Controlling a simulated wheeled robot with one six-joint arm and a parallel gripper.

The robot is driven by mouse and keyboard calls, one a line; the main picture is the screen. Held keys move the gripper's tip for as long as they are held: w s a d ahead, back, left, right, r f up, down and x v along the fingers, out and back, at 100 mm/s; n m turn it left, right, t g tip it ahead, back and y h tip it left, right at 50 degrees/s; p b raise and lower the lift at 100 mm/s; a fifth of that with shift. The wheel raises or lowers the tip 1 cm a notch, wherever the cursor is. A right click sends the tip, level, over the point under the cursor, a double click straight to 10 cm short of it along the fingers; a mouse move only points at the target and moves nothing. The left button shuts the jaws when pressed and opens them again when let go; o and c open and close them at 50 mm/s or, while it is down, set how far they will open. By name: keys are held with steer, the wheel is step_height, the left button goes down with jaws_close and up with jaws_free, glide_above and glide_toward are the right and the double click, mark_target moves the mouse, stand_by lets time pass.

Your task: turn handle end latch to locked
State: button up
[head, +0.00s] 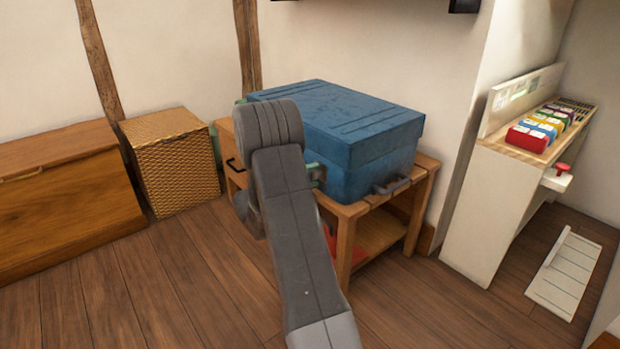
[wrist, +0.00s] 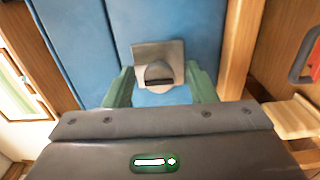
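A blue lidded chest (head: 365,150) stands on a wooden table in the head view. Its blue side fills the upper middle of the wrist view (wrist: 85,45). A latch (wrist: 158,72) is there, a pale metal plate with a rounded grey turn piece that has a dark lower edge. My gripper (wrist: 160,68) is open, its green fingers on the left and right of the turn piece with gaps on both sides. It holds nothing. In the head view my arm hides the latch and most of the gripper. I cannot tell whether the latch is locked.
The wooden table (head: 357,212) has a lower shelf. A woven basket (head: 172,165) and a wooden chest (head: 60,205) stand to the left. A white unit (head: 495,195) with several coloured blocks stands to the right. The wooden floor (head: 180,290) in front is clear.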

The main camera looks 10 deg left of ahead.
steer(key=p+v, duration=0.3)
steer(key=v, duration=1)
steer(key=shift+s+a+p, duration=0.25)
steer(key=shift+s+p, duration=0.05)
steer(key=shift+p, duration=0.05)
steer(key=b+x, duration=0.3)
steer(key=x, duration=1.1)
steer(key=shift+b, duration=0.4)
steer(key=shift+s+a, duration=0.1)
steer(key=shift+s, duration=0.05)
